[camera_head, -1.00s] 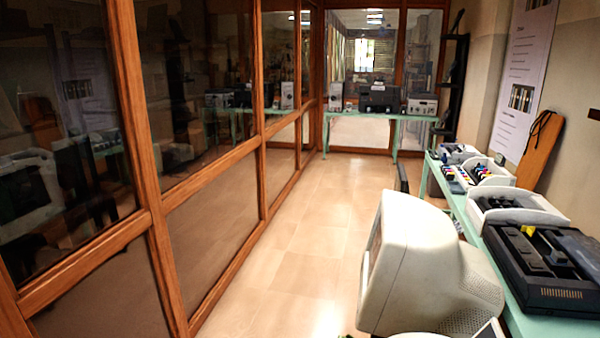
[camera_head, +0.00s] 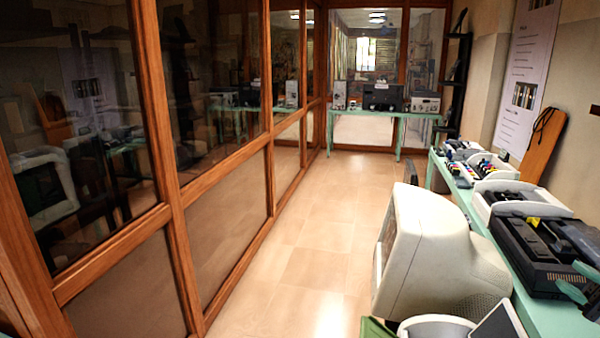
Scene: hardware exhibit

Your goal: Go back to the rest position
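My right gripper (camera_head: 566,275) shows at the right edge, as two dull green fingers in front of the black machine on the side table. The fingers are apart with nothing visible between them. The rest of that arm is out of view. I cannot tell whether the fingers touch the machine. My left gripper is not in view.
A beige CRT monitor (camera_head: 430,250) stands close at the lower right. The green side table (camera_head: 545,318) holds a black machine (camera_head: 530,252) and white trays (camera_head: 520,197). A wood-framed glass partition (camera_head: 172,215) runs along the left. The tiled floor (camera_head: 300,250) between is clear.

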